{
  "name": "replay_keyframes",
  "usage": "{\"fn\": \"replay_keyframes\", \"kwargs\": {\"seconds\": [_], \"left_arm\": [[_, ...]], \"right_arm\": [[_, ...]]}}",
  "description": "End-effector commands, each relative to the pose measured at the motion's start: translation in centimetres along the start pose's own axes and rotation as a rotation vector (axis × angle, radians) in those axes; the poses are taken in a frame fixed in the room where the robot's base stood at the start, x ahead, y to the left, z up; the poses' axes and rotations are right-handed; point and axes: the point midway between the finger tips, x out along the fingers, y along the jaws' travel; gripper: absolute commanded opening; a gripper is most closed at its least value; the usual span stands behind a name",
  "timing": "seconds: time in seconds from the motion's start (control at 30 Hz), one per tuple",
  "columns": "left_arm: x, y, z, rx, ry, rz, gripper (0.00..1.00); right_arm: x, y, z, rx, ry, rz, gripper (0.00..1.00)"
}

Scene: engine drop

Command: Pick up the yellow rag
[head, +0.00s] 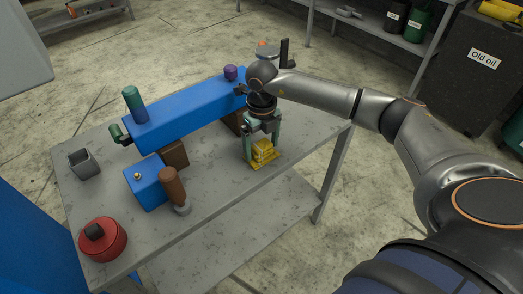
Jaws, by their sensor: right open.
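The yellow rag (264,161) lies bunched on the grey table (220,195), near its right end. My right gripper (262,147) points down over the rag, with its green fingers apart on either side of the rag's upper part. I cannot tell whether the fingers touch it. My left gripper is not in view.
A long blue block (185,115) lies just left of my right gripper. The table's front right area is clear.

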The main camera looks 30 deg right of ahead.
Motion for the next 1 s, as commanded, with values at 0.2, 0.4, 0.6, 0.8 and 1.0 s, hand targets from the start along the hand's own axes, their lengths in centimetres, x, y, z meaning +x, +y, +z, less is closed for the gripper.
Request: {"fn": "replay_keyframes", "kwargs": {"seconds": [0.2,0.4,0.6,0.8,1.0], "left_arm": [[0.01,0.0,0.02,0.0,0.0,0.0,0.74],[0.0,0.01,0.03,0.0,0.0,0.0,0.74],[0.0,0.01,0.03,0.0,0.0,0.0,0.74],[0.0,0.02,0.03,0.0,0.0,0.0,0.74],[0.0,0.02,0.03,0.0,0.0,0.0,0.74]], "right_arm": [[-0.02,0.03,0.0,-0.001,0.0,0.0,0.84],[-0.04,0.03,0.0,-0.001,0.0,0.0,0.61],[-0.05,0.03,0.0,-0.001,0.0,0.0,0.39],[-0.06,0.02,0.01,-0.001,0.0,0.0,0.16],[-0.07,0.02,0.01,0.0,-0.001,0.0,0.04]]}}
